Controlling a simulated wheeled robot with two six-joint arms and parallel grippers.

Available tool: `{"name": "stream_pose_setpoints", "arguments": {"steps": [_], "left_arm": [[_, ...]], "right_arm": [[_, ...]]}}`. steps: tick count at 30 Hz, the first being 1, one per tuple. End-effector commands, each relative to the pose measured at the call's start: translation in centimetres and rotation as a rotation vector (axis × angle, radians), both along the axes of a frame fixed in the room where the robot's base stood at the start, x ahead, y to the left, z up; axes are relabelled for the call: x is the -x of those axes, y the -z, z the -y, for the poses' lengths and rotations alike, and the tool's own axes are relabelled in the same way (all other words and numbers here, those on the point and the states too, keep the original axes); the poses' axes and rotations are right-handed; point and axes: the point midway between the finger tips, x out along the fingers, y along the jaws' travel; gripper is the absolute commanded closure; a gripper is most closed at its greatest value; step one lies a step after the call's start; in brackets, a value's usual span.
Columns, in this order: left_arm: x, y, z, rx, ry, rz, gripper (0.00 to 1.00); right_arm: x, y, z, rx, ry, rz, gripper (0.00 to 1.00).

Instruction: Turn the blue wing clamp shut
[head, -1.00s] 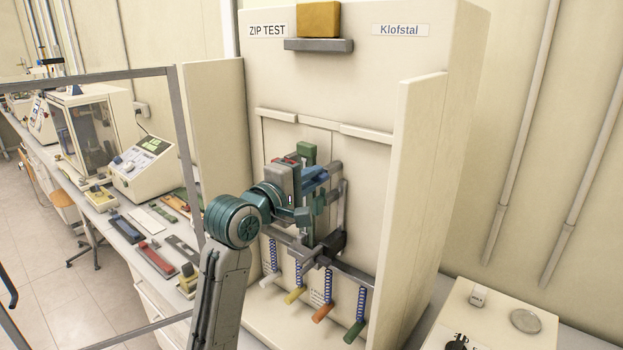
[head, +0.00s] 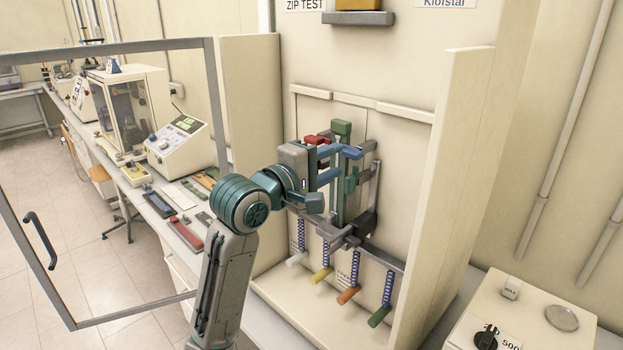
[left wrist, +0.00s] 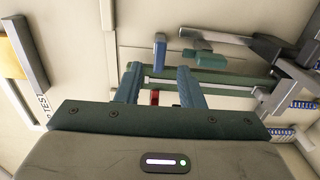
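A blue wing (head: 352,153) shows on the clamp fixture in the tester, just right of my left gripper's fingertips. In the left wrist view the same blue piece (left wrist: 160,50) lies ahead of the gap between the fingers, apart from them. My left gripper (head: 340,161) points right at the fixture, with its two blue fingers spread one above the other. The left wrist view shows the fingers (left wrist: 158,76) open with nothing held. A red wing (head: 316,140) is partly hidden behind the gripper. A green post (head: 341,128) stands upright behind it. My right gripper is not in view.
Several coloured handles on blue springs, including an orange one (head: 348,295), hang below the fixture. Beige side panels (head: 455,170) flank it. A framed door with a handle (head: 40,240) stands open at left. A beige box with a dial (head: 487,337) is at lower right.

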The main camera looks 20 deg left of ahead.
Motion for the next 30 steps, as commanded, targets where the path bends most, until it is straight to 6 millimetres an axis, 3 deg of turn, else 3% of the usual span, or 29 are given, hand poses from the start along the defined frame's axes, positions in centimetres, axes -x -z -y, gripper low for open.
{"name": "stream_pose_setpoints", "arguments": {"steps": [1,6,12,30], "left_arm": [[1.0,0.5,-0.4,-0.008,-0.003,0.005,0.65],[3.6,0.3,-1.4,-0.006,-0.003,0.003,0.65],[5.3,0.1,-2.0,-0.003,-0.002,0.002,0.65],[6.0,0.0,-2.2,0.000,0.000,0.000,0.65]], "right_arm": [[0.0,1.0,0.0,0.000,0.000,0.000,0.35],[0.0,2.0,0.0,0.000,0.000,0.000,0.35],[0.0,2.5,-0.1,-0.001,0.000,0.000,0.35],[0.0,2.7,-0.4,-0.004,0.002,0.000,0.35]]}}
